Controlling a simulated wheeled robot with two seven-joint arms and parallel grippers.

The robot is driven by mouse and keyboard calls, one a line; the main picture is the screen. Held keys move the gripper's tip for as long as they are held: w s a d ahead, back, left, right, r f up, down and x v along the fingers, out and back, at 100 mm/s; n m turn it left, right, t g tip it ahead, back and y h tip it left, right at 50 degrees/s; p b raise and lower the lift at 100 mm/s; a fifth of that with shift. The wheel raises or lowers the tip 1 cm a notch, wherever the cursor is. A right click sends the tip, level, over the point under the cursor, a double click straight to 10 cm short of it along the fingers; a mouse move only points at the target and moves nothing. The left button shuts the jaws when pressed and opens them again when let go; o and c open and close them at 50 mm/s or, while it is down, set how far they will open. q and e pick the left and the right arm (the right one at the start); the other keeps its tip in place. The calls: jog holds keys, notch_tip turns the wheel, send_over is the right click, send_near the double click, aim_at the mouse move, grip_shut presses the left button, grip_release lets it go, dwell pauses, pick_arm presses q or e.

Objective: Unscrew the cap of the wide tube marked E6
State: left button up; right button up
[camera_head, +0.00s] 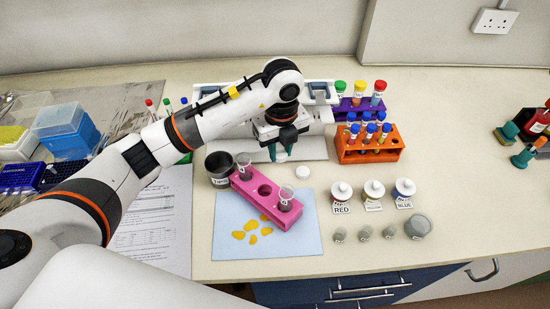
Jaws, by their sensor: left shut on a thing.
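My left gripper (281,153) points down over the white board behind the pink rack. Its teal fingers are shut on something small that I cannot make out. Tubes with green (340,89), yellow (359,89) and red (379,88) caps stand in the purple rack (345,109) at the back. Several blue-capped tubes (386,129) stand in the orange rack (350,156). Two open tubes (244,164) (286,198) stand in the pink rack (257,207), with an empty hole between them. The mark E6 is not readable on any tube. My right gripper is not in view.
A loose white disc (303,172) lies behind the rack.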

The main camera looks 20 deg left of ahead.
aim_at(280, 175)
pick_arm(q)
notch_tip(280, 175, down, 6)
jog(key=shift+f+p, duration=0.2)
jog(key=shift+p, duration=0.45)
jog(key=shift+f, duration=0.4)
jog(key=shift+f, duration=0.1)
jog(key=shift+f, duration=0.15)
jog(key=o, duration=1.1)
